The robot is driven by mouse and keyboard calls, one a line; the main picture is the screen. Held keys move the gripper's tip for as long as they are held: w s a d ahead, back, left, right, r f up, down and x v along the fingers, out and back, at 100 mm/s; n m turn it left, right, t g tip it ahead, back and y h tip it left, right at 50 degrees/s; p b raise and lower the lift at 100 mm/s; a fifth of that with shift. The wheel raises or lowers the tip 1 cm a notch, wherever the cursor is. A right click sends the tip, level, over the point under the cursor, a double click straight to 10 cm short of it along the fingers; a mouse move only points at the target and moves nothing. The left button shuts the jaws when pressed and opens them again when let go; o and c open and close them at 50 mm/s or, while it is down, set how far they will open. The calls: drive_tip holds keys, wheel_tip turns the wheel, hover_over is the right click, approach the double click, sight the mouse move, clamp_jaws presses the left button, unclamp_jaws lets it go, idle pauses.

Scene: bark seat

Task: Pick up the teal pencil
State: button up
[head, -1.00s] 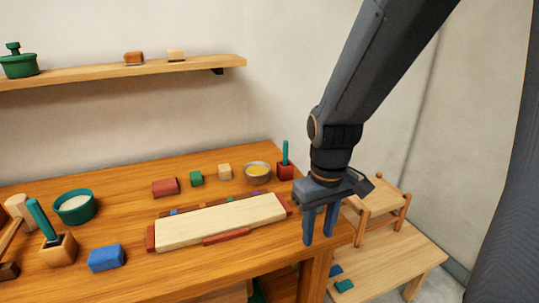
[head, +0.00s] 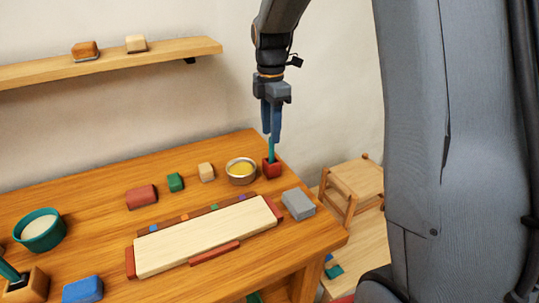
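A teal pencil (head: 271,150) stands upright in a small red block holder (head: 272,168) near the back right corner of the table. My gripper (head: 272,138) points straight down over it, with its blue fingers at the pencil's upper part. The fingers hide the pencil's top. I cannot tell whether they touch it or are closed on it. A second teal stick (head: 9,271) leans in a wooden block (head: 28,287) at the left edge.
A bowl with yellow contents (head: 241,171) stands just left of the red holder. A grey block (head: 299,204) lies to the front right. A pale board (head: 205,236) lies mid-table, with several coloured blocks around. A wooden stool (head: 355,185) stands beyond the right edge.

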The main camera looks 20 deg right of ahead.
sight(272, 150)
drive_tip(key=shift+d+f+p, duration=0.15)
drive_tip(key=shift+f+p, duration=1.2)
drive_tip(key=shift+f, duration=2.45)
clamp_jaws()
